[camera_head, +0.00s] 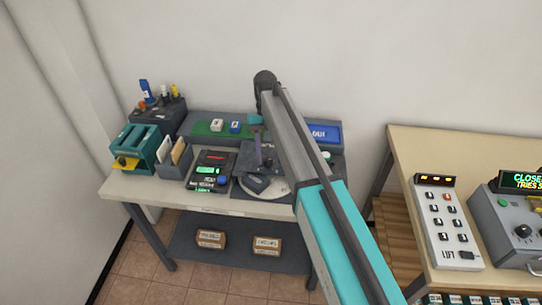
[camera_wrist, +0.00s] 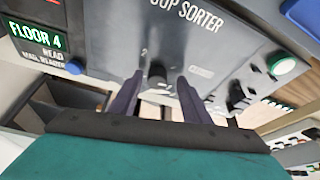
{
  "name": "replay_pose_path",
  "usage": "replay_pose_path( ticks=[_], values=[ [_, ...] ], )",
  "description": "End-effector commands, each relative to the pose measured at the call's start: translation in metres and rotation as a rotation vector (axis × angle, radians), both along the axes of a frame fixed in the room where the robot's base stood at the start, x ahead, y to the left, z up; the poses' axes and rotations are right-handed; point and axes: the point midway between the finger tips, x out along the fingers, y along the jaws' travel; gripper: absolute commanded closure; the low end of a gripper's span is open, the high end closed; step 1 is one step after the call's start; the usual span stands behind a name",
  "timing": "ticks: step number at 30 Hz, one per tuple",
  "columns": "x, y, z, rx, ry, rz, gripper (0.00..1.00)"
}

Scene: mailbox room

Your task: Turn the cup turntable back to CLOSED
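The cup sorter (camera_wrist: 215,45) fills much of the wrist view, a dark grey panel with white "CUP SORTER" lettering. In the head view a pale round turntable disc (camera_head: 277,188) shows at the table's front right, partly covered by my arm and a dark part. My gripper (camera_wrist: 160,77) has its two purple fingers apart, with a small dark knob (camera_wrist: 157,70) in the gap between the tips. I cannot tell whether either finger touches the knob. In the head view my gripper (camera_head: 258,158) is over the sorter. No CLOSED mark on the sorter is readable.
A mail reader (camera_wrist: 38,40) showing "FLOOR 4" sits left of the sorter. A teal holder (camera_head: 137,148) stands at the table's left. A keypad box (camera_head: 446,222) is on the right table, across a gap.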

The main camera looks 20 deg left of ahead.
Motion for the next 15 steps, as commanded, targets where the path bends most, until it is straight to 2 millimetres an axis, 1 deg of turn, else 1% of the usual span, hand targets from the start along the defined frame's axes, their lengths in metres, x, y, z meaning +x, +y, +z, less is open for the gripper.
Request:
replay_pose_path(
  ticks=[10,15],
  values=[
    [-0.0011,0.0023,0.0017,0.003,0.002,0.003,0.57],
    [0.0012,0.0036,0.0089,0.003,0.002,0.003,0.57]
  ],
)
